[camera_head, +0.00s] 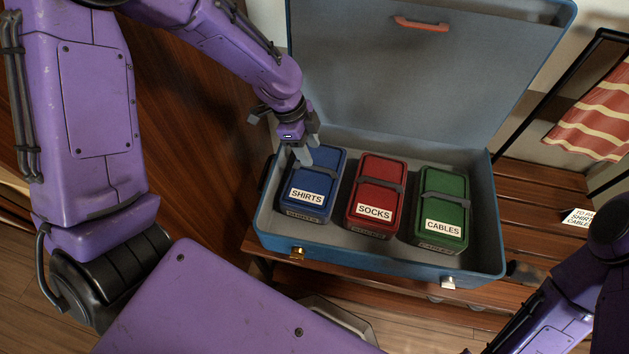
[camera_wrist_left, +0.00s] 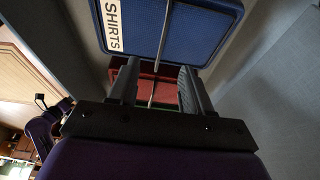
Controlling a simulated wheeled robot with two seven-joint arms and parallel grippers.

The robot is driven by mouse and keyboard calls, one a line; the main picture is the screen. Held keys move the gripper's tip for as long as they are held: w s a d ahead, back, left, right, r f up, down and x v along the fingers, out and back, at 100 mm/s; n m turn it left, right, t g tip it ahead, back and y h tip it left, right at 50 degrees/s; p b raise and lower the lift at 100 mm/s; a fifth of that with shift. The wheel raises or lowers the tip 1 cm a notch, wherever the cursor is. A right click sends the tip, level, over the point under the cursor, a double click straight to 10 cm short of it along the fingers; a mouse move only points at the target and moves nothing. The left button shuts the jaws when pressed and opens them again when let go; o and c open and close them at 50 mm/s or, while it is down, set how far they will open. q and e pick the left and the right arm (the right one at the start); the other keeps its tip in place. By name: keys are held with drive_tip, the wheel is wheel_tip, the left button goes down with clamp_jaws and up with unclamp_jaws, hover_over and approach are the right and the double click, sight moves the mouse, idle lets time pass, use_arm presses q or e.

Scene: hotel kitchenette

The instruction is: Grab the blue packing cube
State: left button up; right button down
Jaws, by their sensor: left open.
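The blue packing cube (camera_head: 318,202), labelled SHIRTS with a grey strap across it, lies at the left in the open blue suitcase (camera_head: 272,236). My left gripper (camera_head: 302,156) is open over the cube's far left part, close to its strap. In the left wrist view the blue cube (camera_wrist_left: 190,28) fills the top, ahead of the two apart fingers of my left gripper (camera_wrist_left: 158,85). Nothing is held between them. I cannot tell whether the fingers touch the cube.
A red cube (camera_head: 378,183) labelled SOCKS and a green cube (camera_head: 445,195) labelled CABLES lie to the right in the suitcase. Its raised lid (camera_head: 420,80) stands behind. The suitcase rests on a slatted wooden rack (camera_head: 530,210). A small note card (camera_head: 578,217) lies at the right.

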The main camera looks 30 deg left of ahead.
sight(314, 167)
use_arm(q)
drive_tip(key=x, duration=0.4)
drive_tip(key=b+x, duration=0.1)
drive_tip(key=x, duration=0.1)
drive_tip(key=shift+a+f, duration=0.25)
drive_tip(key=shift+f, duration=0.1)
drive_tip(key=shift+f, duration=0.25)
clamp_jaws()
idle(1.4)
